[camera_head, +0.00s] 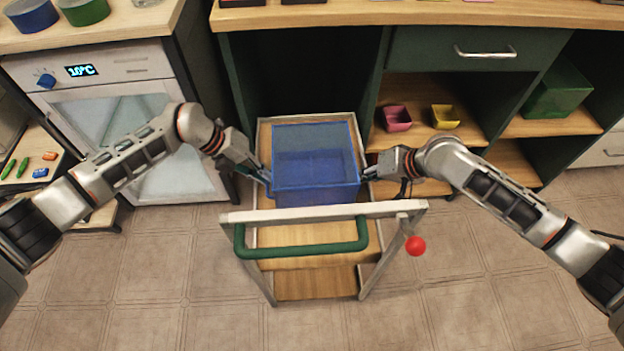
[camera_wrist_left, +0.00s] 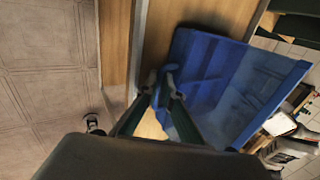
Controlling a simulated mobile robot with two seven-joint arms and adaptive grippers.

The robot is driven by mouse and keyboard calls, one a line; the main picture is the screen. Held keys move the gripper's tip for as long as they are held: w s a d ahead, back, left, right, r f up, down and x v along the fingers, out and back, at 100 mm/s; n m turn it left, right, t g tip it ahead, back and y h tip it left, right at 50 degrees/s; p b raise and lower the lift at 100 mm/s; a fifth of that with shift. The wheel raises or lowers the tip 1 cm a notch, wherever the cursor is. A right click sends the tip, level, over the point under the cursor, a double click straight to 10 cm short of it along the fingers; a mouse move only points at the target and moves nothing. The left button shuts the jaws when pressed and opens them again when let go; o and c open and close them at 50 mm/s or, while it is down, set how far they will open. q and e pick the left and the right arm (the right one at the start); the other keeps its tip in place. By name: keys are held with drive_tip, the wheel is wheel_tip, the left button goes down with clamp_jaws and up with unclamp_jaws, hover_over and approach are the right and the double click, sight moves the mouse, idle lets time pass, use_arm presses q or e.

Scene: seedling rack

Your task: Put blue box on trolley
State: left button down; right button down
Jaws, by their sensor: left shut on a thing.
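The blue box (camera_head: 315,196), translucent and open-topped, is over the upper deck of the wooden trolley (camera_head: 310,262); I cannot tell if it rests on it. My left gripper (camera_head: 266,178) is shut on the box's left wall. In the left wrist view its fingers (camera_wrist_left: 164,88) pinch the rim of the blue box (camera_wrist_left: 235,85). My right gripper (camera_head: 368,174) is at the box's right wall, its fingertips partly hidden, so its grip is unclear. The trolley has a pale frame and a green handle (camera_head: 300,250) at the near side.
A cooler (camera_head: 130,120) stands at left. A workbench (camera_head: 430,15) is behind, with pink (camera_head: 396,118) and yellow (camera_head: 444,117) containers and a green box (camera_head: 557,90) on shelves. The near tiled floor is clear.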

use_arm(q)
drive_tip(key=c, duration=2.2)
unclamp_jaws()
use_arm(e)
drive_tip(key=c, duration=2.2)
unclamp_jaws()
drive_tip(key=shift+f, duration=0.1)
use_arm(q)
drive_tip(key=shift+f, duration=0.1)
